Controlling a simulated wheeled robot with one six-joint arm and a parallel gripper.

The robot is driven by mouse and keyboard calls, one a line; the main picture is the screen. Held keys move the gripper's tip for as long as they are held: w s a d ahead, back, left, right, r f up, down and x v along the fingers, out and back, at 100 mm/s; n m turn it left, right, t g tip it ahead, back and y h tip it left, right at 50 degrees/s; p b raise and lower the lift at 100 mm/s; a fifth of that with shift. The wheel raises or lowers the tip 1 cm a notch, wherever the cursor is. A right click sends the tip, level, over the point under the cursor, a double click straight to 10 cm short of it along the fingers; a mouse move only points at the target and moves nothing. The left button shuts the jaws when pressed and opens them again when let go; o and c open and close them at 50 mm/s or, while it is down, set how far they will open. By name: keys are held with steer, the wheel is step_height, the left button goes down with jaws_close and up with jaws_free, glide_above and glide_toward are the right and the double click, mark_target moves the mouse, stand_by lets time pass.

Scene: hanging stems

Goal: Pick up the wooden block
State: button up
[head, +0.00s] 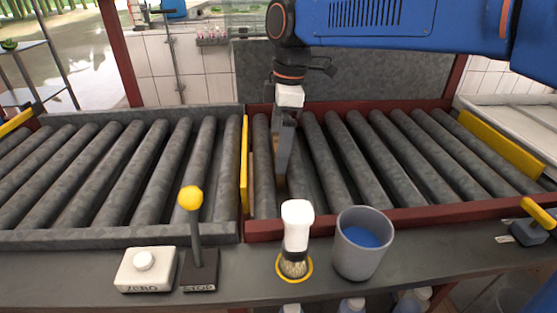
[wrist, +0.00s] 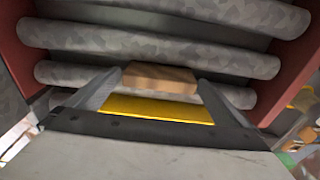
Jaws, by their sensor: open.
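The wooden block (wrist: 160,78) is a small light-brown piece. In the wrist view it lies on the grey rollers, between the ends of my gripper's two fingers (wrist: 160,88). Gaps show between the block and the fingers, so they are not shut on it. In the head view my gripper (head: 283,172) points down among the rollers, just right of the yellow divider. There the fingers hide most of what is below them, and only a little brown shows by their tips.
Rollers (head: 375,150) in a red frame (head: 400,217) surround the gripper. The yellow divider (head: 244,165) stands close on its left. On the front ledge are a yellow-knobbed lever (head: 190,198), a white button box (head: 146,268), a shaving brush (head: 296,240) and a grey cup (head: 362,255).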

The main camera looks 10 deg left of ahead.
steer(key=shift+f, duration=0.4)
steer(key=c, duration=1)
